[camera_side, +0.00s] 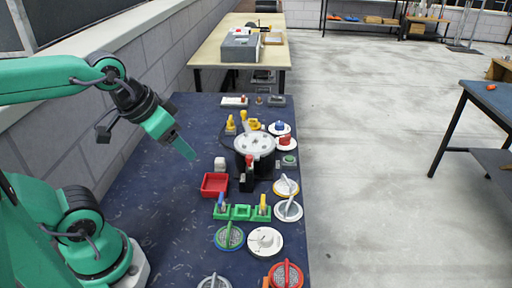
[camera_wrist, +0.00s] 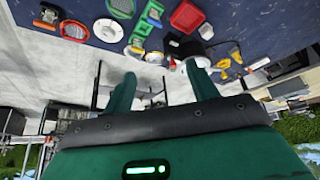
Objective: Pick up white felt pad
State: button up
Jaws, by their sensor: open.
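Several white items lie on the dark blue table, and I cannot tell for sure which is the white felt pad. A round white disc (camera_side: 264,242) lies flat near the front; another white disc with a grey handle (camera_side: 288,209) is just behind it. A small white block (camera_side: 219,163) stands behind the red tray. The wrist view shows a white disc (camera_wrist: 154,58) and the white block (camera_wrist: 206,31). My gripper (camera_side: 184,150) is raised above the table, left of and away from these items. Its fingers (camera_wrist: 160,86) are apart with nothing between them.
A red tray (camera_side: 214,185), a green holder (camera_side: 241,212) and a round grey-topped device (camera_side: 254,145) stand mid-table. Green (camera_side: 229,236) and red (camera_side: 286,275) discs lie in front. The table's left part is clear. A wall runs along the left.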

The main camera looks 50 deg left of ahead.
jog(key=shift+w, duration=0.1)
jog(key=m+g, duration=0.5)
jog(key=m, duration=0.4)
send_over(220, 159)
jog(key=f, duration=1.5)
jog(key=shift+d+f, duration=0.15)
jog(key=shift+d, duration=0.05)
jog(key=shift+a+f+g, duration=0.25)
jog(key=shift+f+g, duration=0.05)
jog(key=shift+f, duration=1.4)
jog(key=shift+d+f, duration=0.1)
jog(key=shift+f, duration=2.5)
